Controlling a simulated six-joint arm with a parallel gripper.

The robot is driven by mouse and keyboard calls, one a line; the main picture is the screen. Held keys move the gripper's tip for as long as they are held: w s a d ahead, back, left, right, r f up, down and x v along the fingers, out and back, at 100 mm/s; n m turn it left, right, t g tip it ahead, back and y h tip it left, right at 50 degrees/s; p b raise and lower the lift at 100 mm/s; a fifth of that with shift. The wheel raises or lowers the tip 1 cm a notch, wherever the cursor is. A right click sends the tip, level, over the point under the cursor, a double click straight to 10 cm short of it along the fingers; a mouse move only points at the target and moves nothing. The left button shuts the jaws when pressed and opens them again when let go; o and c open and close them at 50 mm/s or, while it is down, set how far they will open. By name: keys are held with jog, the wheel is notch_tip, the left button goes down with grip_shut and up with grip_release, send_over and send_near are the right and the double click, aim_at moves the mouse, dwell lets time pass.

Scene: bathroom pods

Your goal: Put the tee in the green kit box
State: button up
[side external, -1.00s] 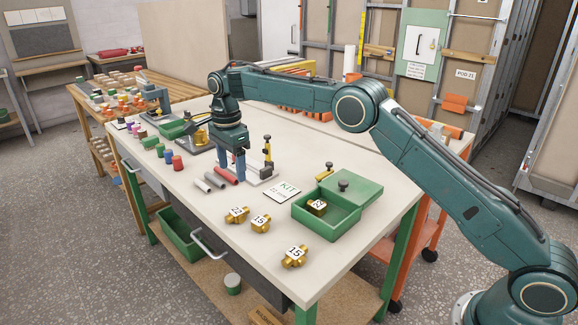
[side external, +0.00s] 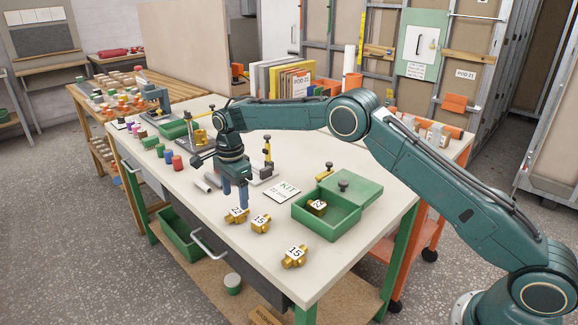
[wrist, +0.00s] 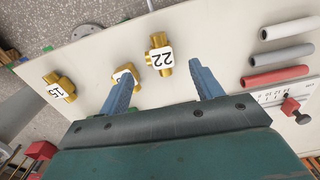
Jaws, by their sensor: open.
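Three brass fittings lie on the bench: one labelled 22 (side external: 236,216), one labelled 15 (side external: 260,224) beside it, and another 15 (side external: 294,257) near the front corner. In the wrist view the 22 fitting (wrist: 160,54) shows tee-shaped, ahead of the gap between my fingertips; a finger partly hides the fitting beside it (wrist: 128,74). My gripper (side external: 235,198) is open and empty, pointing down, above and just behind the 22 fitting. The green kit box (side external: 325,223) stands open to the right, holding a brass fitting (side external: 317,206) with a label I cannot read surely.
A KIT card (side external: 282,191) lies left of the box. The box's knobbed lid (side external: 352,190) lies against its back. Grey and red rods lie left of my gripper; the red rod (wrist: 278,75) shows in the wrist view. A brass-and-black upright fixture (side external: 267,158) stands behind.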

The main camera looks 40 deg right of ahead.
aim_at(237, 211)
jog(key=shift+f, duration=2.55)
jog(key=c, duration=1.2)
jog(key=shift+r, duration=0.2)
notch_tip(237, 211, up, 20)
jog(key=shift+f, duration=0.2)
